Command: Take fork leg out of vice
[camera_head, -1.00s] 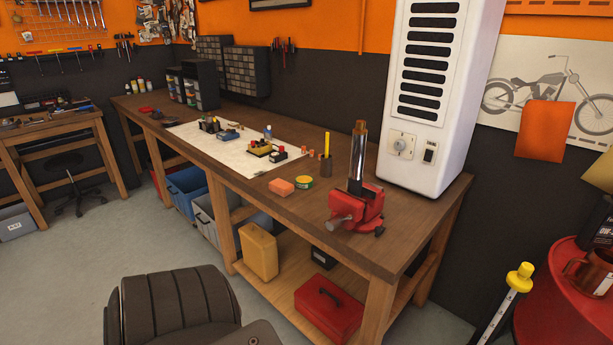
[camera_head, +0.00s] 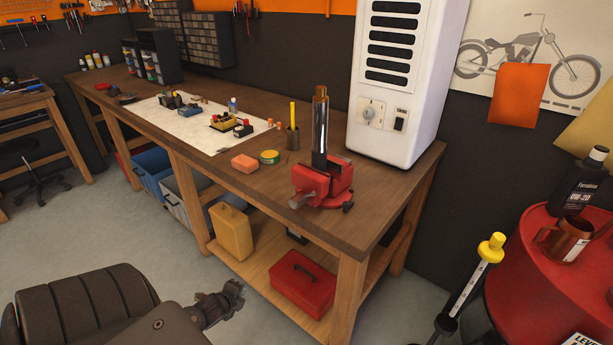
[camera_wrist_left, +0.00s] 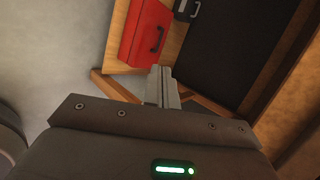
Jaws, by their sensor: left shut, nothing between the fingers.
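The fork leg (camera_head: 320,125) stands upright in the red vice (camera_head: 323,183), a shiny tube with a bronze-coloured top and a dark lower part between the jaws. The vice sits near the front right end of the wooden workbench (camera_head: 375,205). My left gripper (camera_head: 234,290) is low in front of the bench, below the bench top and well away from the vice. In the left wrist view its fingers (camera_wrist_left: 162,78) are together with nothing between them. The fork leg and vice are outside the left wrist view. My right gripper is not in view.
A white heater cabinet (camera_head: 398,85) stands behind the vice. A red toolbox (camera_head: 303,283) lies on the lower shelf. A red drum (camera_head: 545,265) stands at right.

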